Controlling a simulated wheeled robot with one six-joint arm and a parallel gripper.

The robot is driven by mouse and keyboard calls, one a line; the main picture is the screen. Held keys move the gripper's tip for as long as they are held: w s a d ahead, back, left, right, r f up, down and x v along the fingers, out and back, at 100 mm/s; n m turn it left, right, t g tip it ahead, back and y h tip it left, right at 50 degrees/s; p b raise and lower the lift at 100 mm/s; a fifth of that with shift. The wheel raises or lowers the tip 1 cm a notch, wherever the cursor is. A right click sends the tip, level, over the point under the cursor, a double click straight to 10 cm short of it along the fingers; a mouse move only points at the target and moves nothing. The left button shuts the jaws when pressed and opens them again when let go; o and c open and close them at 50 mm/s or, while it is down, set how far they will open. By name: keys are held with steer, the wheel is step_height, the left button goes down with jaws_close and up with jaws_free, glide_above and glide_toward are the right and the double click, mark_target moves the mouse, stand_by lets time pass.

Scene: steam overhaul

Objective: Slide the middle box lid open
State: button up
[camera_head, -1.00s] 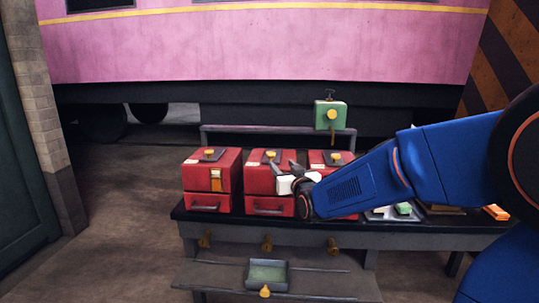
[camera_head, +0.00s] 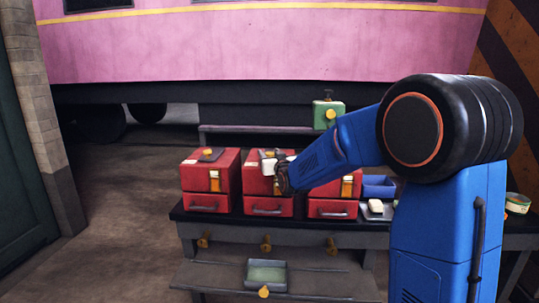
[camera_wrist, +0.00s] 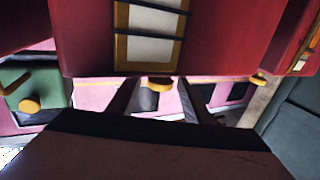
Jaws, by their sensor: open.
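The middle red box (camera_head: 257,184) stands on the bench between two similar red boxes. It has a brass-framed label on its front and a handled drawer below. My gripper (camera_head: 267,157) is at the top of this box and hides most of its lid and the lid knob in the head view. The wrist view, which looks upside down, shows a red box front (camera_wrist: 220,40) and a yellow knob (camera_wrist: 160,83). My open fingers (camera_wrist: 157,101) appear on either side of this knob; I cannot tell whether they touch it.
The left red box (camera_head: 225,180) stands close by, its knob visible. My arm partly covers the right red box (camera_head: 325,192). A green box (camera_head: 328,114) stands behind. A blue bin (camera_head: 379,187) and a tin (camera_head: 517,203) are to the right. Brass pegs line the bench front.

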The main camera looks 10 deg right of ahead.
steer(key=shift+w, duration=0.25)
jaws_close()
steer(key=s, duration=0.2)
steer(key=s+a, duration=0.2)
steer(key=s, duration=0.1)
steer(key=shift+s+r, duration=0.1)
steer(key=shift+s, duration=0.2)
steer(key=shift+s+a, duration=0.1)
steer(key=shift+s, duration=0.35)
jaws_free()
steer(key=shift+s, duration=0.1)
